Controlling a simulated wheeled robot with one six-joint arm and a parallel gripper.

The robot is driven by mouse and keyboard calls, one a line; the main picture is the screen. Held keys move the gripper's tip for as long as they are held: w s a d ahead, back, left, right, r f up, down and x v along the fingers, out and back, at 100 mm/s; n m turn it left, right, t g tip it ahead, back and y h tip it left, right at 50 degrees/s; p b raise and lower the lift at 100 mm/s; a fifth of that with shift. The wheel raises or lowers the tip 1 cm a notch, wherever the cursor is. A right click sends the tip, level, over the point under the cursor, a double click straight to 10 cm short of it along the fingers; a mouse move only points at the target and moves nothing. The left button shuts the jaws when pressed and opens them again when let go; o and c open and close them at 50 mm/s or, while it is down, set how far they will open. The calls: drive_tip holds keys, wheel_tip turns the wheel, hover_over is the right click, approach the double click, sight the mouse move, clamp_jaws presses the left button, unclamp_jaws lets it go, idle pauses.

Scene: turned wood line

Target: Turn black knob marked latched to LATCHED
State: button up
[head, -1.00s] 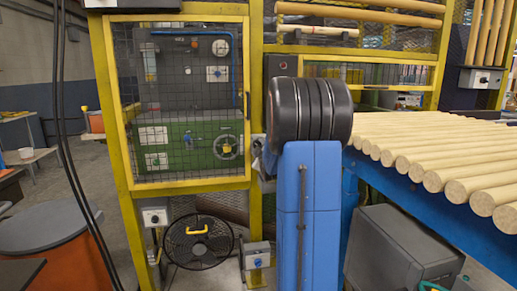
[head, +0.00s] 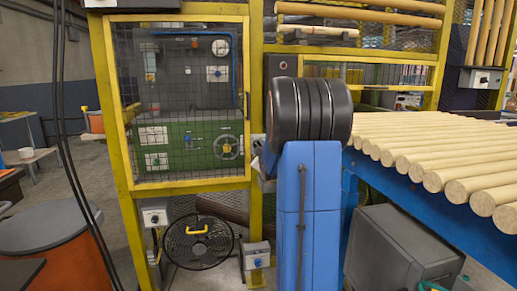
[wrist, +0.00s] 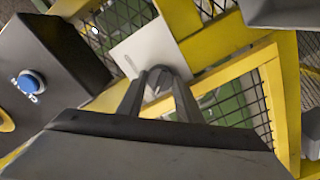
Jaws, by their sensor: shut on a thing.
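In the wrist view my gripper (wrist: 158,84) is shut on a small black knob (wrist: 159,74). The knob stands on a pale grey plate (wrist: 140,48) fixed at a yellow frame post. The fingers hide much of the knob, and I cannot read a mark or tell which position it points to. In the head view my own arm hides the gripper and the knob; a bit of the plate (head: 257,141) shows beside the arm at the yellow post.
A dark box with a blue knob (wrist: 31,80) sits close by at the left of the wrist view. Yellow mesh guard frames (head: 248,110) surround green machinery (head: 190,148). A fan (head: 198,241) stands below, and wooden rods (head: 440,150) lie on a blue rack to the right.

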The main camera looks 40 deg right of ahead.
drive_tip(key=o, duration=0.8)
drive_tip(key=shift+c, duration=0.2)
drive_tip(key=shift+s, duration=0.1)
drive_tip(key=v, duration=1.7)
drive_tip(key=shift+s, duration=0.1)
